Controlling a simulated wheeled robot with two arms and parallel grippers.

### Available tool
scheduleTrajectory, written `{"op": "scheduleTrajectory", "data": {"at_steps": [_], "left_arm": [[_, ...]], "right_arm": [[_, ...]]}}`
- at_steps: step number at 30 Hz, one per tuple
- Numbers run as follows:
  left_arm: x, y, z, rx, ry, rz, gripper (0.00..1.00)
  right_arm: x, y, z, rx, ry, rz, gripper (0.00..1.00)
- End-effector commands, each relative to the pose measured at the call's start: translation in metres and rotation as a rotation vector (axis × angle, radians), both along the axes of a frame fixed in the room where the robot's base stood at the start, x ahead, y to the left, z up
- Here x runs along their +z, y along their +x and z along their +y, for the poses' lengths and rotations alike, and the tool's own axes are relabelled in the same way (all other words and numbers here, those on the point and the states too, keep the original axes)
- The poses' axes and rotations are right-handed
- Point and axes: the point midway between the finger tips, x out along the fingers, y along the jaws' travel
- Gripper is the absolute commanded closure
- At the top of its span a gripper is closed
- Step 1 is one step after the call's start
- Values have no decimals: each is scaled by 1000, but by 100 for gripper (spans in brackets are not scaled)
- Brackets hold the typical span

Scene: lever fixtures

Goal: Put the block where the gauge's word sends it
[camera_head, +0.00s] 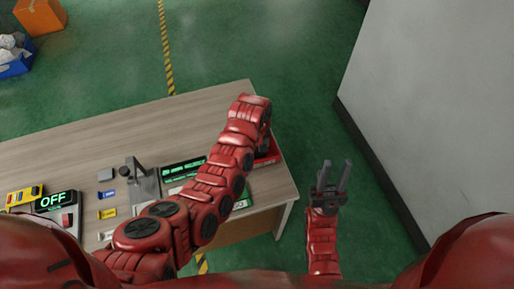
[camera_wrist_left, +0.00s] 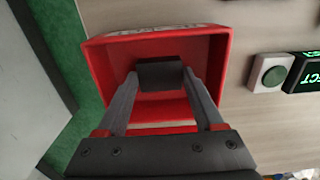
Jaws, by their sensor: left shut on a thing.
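A dark grey block (camera_wrist_left: 160,75) is held between the fingers of my left gripper (camera_wrist_left: 162,78), which is shut on it. In the left wrist view it shows over the open red tray (camera_wrist_left: 222,60); I cannot tell whether it touches the tray floor. The red tray's edge also shows in the head view (camera_head: 273,152), beside my left arm, which hides the left gripper there. The gauge display (camera_wrist_left: 310,75) is cut off in the wrist view, with green letters ending in "CT". My right gripper (camera_head: 336,168) is open and empty, right of the table.
The wooden table (camera_head: 120,140) carries a lever fixture (camera_head: 143,180), an "OFF" display (camera_head: 55,201) and small coloured pieces at left. A green tray (camera_head: 242,201) is partly behind my left arm. A round green button (camera_wrist_left: 273,77) sits near the red tray. A pale wall (camera_head: 440,100) stands at right.

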Motion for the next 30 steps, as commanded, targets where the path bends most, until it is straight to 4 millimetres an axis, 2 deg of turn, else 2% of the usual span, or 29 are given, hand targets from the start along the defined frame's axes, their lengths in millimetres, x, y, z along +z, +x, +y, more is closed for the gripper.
{"op": "scheduleTrajectory", "data": {"at_steps": [1,5,16,19,23,27,28,30], "left_arm": [[-1,0,0,0,0,0,26],[0,0,0,0,0,0,2],[6,0,0,0,0,0,1],[10,1,-1,0,1,-2,1],[28,0,-2,-1,-2,-3,1],[65,2,-2,0,-5,-8,1],[81,1,1,3,-3,-2,1],[96,0,0,1,-2,3,1]], "right_arm": [[-1,0,0,0,0,0,65],[0,0,0,0,0,0,65],[5,0,0,0,0,0,65],[-1,0,0,0,0,0,65],[-8,0,0,0,0,0,65],[-15,0,0,0,0,0,65],[0,0,0,0,0,1,65],[14,0,0,0,0,-1,65]]}}
